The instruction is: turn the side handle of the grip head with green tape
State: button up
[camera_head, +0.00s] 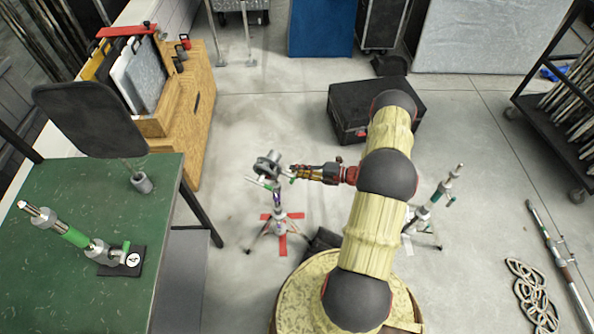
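A round grey metal grip head (267,164) sits on top of a stand (280,222) with red tape on its legs and floor spot. Small green parts show just below the head, too small to tell whether they are tape or handle. My gripper (296,172) reaches left at the head's right side, close to it; contact and finger opening are too small to tell.
Another stand with a green part (436,200) is right of my arm. A black case (345,112) lies behind.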

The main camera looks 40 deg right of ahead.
jog(key=o, duration=0.4)
jog(key=shift+o, duration=0.2)
jog(key=shift+s, duration=0.1)
jog(key=v, duration=1.2)
jog(key=shift+o, duration=0.2)
